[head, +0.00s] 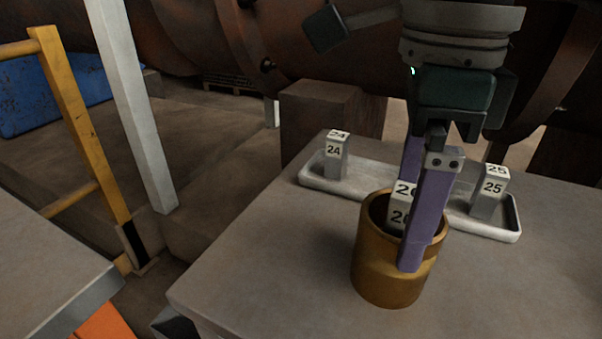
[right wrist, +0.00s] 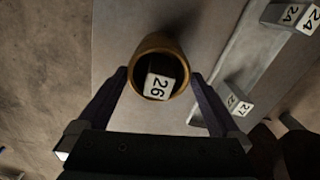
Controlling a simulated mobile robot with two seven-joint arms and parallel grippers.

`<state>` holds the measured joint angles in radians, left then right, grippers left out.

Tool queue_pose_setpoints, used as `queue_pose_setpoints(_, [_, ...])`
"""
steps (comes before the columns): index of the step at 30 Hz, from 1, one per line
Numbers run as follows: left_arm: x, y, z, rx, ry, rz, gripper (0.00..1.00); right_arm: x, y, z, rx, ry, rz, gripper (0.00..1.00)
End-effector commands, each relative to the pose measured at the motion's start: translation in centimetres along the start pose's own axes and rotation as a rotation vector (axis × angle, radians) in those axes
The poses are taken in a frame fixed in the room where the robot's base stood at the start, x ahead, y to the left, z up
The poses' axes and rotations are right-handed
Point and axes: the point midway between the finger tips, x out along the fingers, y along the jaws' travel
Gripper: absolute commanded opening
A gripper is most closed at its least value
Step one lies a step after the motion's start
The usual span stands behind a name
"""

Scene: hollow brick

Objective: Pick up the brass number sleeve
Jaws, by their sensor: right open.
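The brass number sleeve (head: 378,265) is a round, open-topped cylinder standing upright on the grey table. A white-topped block marked 26 (head: 400,215) stands inside it, and the block also shows within the rim in the right wrist view (right wrist: 158,86). My right gripper (head: 412,228) points down and is open, with its purple fingers on opposite sides of the sleeve. The near finger covers part of the sleeve's right side, and the far finger is partly hidden behind it. In the right wrist view the sleeve (right wrist: 174,44) lies between the fingertips. My left gripper is not in view.
Behind the sleeve, a pale shallow tray (head: 325,186) holds block 24 (head: 336,160) at left and block 25 (head: 489,195) at right. The table (head: 265,262) is clear left of the sleeve. A yellow rail (head: 85,140) and white post (head: 138,110) stand at left.

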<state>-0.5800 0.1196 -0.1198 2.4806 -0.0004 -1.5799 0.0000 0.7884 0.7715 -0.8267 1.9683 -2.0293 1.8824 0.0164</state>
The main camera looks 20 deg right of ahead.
Motion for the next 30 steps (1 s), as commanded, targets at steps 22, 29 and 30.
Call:
queue_pose_setpoints(22, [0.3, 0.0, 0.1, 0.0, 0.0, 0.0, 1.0, 5.4, 0.2, 0.6, 0.0, -0.001, 0.001, 0.9])
queue_pose_setpoints(29, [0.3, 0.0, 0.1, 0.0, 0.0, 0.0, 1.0, 5.3, 0.2, 0.6, 0.0, -0.001, 0.002, 0.64])
queue_pose_setpoints(30, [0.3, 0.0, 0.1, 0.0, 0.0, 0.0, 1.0, 5.3, 0.2, 0.6, 0.0, -0.002, 0.001, 0.59])
